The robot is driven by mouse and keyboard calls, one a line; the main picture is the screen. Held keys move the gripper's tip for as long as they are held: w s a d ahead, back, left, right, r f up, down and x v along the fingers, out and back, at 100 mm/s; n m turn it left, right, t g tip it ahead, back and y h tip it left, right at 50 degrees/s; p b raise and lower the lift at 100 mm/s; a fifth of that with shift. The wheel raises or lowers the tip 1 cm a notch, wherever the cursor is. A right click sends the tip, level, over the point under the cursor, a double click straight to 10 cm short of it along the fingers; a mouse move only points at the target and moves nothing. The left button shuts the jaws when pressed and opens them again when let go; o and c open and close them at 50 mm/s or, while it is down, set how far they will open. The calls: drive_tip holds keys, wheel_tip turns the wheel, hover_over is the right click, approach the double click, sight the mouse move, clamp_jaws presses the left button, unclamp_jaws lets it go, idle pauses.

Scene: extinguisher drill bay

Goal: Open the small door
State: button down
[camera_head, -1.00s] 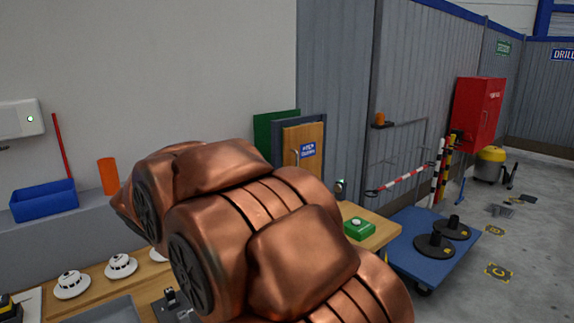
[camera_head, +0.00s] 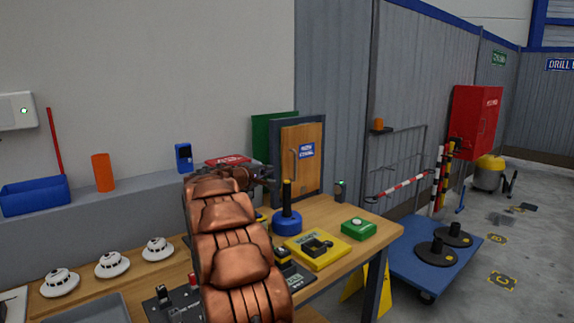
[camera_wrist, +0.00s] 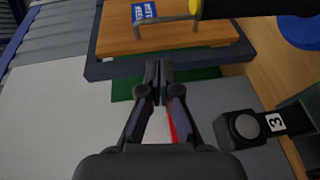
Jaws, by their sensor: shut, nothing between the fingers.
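The small door (camera_head: 302,158) is a wooden panel in a dark frame (camera_head: 322,140), standing at the back of the workbench. It has a blue label and a metal bar handle (camera_head: 294,166) on its left side. The door appears closed. In the wrist view the door (camera_wrist: 170,36) shows at the top, with its handle (camera_wrist: 165,20) near the label. My gripper (camera_head: 268,176) is just left of the door frame in the head view. In the wrist view its fingers (camera_wrist: 152,72) are together and empty, beside the frame's edge and apart from the handle.
A blue-based stand with a black post (camera_head: 287,222) stands on the bench in front of the door. A yellow box (camera_head: 318,250) and a green button box (camera_head: 359,228) are nearer the bench's right edge. White detectors (camera_head: 112,264) line the left. A blue cart (camera_head: 440,252) stands right.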

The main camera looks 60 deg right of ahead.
drive_tip(key=h, duration=0.1)
approach(288, 159)
drive_tip(key=shift+n, duration=0.3)
drive_tip(key=shift+s+d+r+p, duration=0.2)
drive_tip(key=shift+d+p, duration=0.45)
drive_tip(key=shift+d, duration=0.35)
drive_tip(key=shift+s+d+r+p, duration=0.2)
drive_tip(key=shift+d+p, duration=0.45)
drive_tip(key=shift+d, duration=0.4)
drive_tip(key=shift+s+d+r+p, duration=0.15)
drive_tip(key=shift+d+p, duration=0.5)
drive_tip(key=shift+d, duration=0.35)
drive_tip(key=shift+d+f, duration=0.15)
drive_tip(key=shift+d, duration=0.3)
drive_tip(key=shift+s+b, duration=0.25)
drive_tip(key=shift+b, duration=0.7)
